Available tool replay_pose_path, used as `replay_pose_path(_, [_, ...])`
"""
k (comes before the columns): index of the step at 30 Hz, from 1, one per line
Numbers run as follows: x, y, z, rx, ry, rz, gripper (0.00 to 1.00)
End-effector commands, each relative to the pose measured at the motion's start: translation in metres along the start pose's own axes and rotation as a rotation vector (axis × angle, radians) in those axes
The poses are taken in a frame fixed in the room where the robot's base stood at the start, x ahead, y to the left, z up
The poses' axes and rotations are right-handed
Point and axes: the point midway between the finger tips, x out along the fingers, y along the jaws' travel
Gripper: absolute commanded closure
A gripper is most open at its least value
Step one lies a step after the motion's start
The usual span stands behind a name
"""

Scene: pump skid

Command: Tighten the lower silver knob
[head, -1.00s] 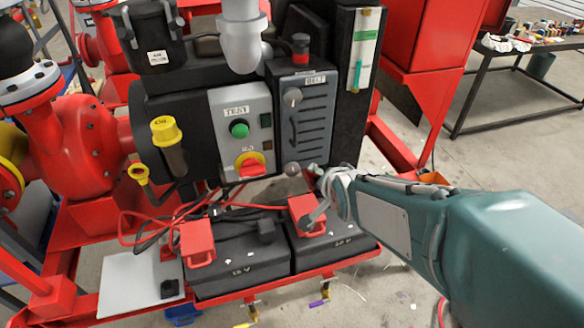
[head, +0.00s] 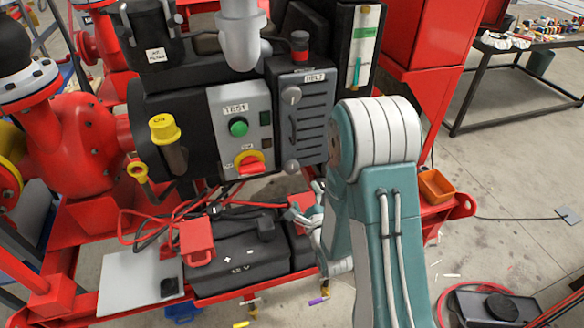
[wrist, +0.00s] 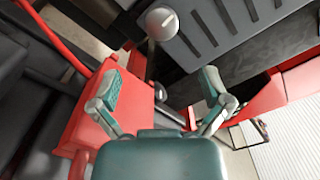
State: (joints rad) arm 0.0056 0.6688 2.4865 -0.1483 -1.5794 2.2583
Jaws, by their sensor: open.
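The lower silver knob (head: 291,166) is on the bottom left corner of the dark slotted cover (head: 312,120). In the wrist view a round silver knob (wrist: 161,23), which looks like this one, is at top centre, beyond my fingertips. The upper silver knob (head: 291,95) is on the same cover, higher up. My gripper (head: 306,202) is below and slightly right of the lower knob, by the right battery's red cover. In the wrist view my gripper (wrist: 160,83) has its fingers spread, with no knob between them. My arm hides part of the cover's right side.
A red battery cover (wrist: 92,110) is close to my left finger in the wrist view. The left battery (head: 240,268) and red cables lie below the panel. A red selector (head: 250,165) is left of the lower knob. An orange bin (head: 436,186) is right of my arm.

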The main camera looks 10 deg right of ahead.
Motion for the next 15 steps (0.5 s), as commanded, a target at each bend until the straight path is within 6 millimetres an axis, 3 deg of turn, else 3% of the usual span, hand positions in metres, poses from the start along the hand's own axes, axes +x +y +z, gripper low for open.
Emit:
replay_pose_path(5, [0.013,0.000,0.000,0.010,-0.006,-0.006,0.02])
replay_pose_path(15, [0.074,0.000,0.001,0.008,-0.006,-0.005,0.02])
